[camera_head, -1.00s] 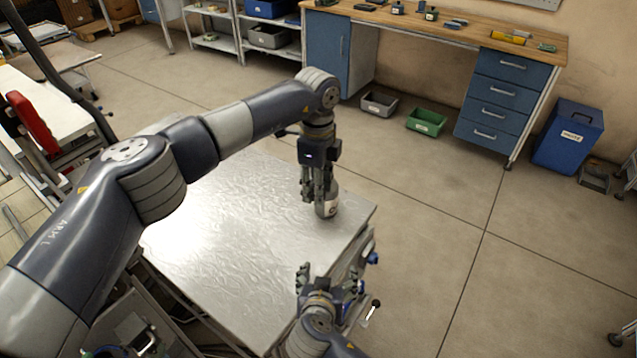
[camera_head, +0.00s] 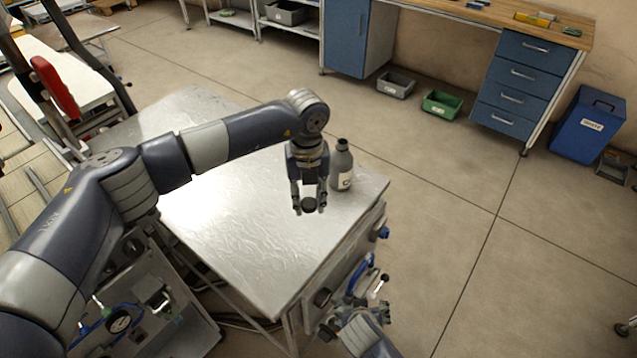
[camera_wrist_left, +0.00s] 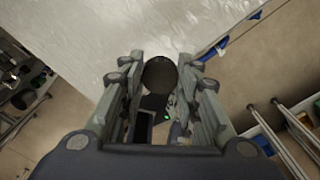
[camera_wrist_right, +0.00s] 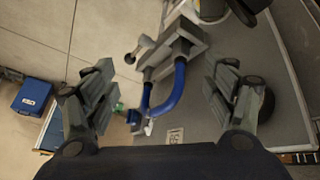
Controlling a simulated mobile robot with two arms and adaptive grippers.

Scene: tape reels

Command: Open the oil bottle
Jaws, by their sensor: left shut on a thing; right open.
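The grey oil bottle (camera_head: 342,168) stands upright on the metal table, near its back right corner, with a pale label and a bare dark neck. My left gripper (camera_head: 309,203) is shut on a round black cap (camera_head: 309,205) and holds it above the table, in front and to the left of the bottle, apart from it. The cap (camera_wrist_left: 160,73) also shows between the fingers in the left wrist view. My right gripper (camera_wrist_right: 160,105) is open and empty, low beside the table's right side; its fingers are hard to make out in the head view.
The metal table (camera_head: 240,230) is otherwise clear. A blue handle (camera_wrist_right: 172,95) on the table's side shows between my right fingers. Grey (camera_head: 396,84) and green (camera_head: 441,103) bins and a blue waste bin (camera_head: 583,127) stand on the floor behind.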

